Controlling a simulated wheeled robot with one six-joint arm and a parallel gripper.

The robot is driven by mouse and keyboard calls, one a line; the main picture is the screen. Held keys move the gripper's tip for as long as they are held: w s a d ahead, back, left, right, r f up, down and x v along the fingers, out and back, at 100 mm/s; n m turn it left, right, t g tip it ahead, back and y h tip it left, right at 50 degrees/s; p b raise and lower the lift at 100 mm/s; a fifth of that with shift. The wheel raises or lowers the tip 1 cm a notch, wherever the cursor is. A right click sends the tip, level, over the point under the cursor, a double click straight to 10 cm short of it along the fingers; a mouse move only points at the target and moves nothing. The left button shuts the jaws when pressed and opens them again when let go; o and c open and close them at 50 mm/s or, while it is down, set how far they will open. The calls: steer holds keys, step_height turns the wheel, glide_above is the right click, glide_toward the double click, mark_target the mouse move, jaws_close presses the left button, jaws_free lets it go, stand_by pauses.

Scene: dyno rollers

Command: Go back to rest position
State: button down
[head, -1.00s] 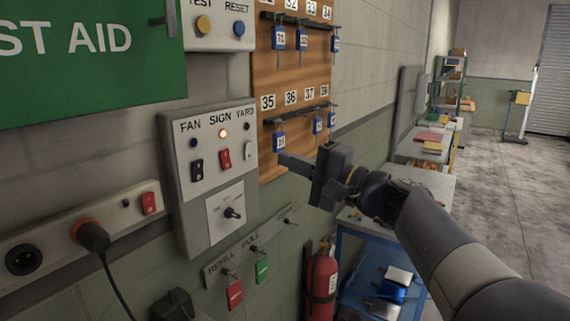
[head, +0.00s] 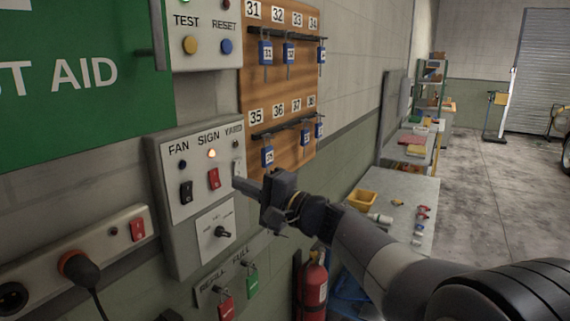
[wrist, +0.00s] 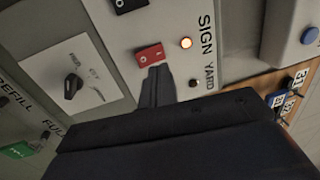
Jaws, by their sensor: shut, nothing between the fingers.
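My gripper (head: 240,183) is shut and empty, its fingers pointing left at the right side of the grey switch panel (head: 163,222). In the head view the fingertips are by the yard switch, which they partly hide; I cannot tell whether they touch the panel. In the wrist view the shut fingers (wrist: 158,80) reach toward the red sign switch (wrist: 149,55). The sign lamp (head: 211,154) glows orange, and the fan lamp (head: 183,165) is dark blue. The black fan switch (head: 186,192) is left of the red switch (head: 214,178).
A wooden key board (head: 285,95) with blue-tagged keys hangs above my gripper. A rotary knob (head: 222,232) is below the switches. A workbench (head: 425,190) with a yellow bin (head: 362,199) and a fire extinguisher (head: 313,285) stand right of the panel.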

steer(key=b+v, duration=0.2)
steer(key=v, duration=0.4)
steer(key=shift+d, duration=0.1)
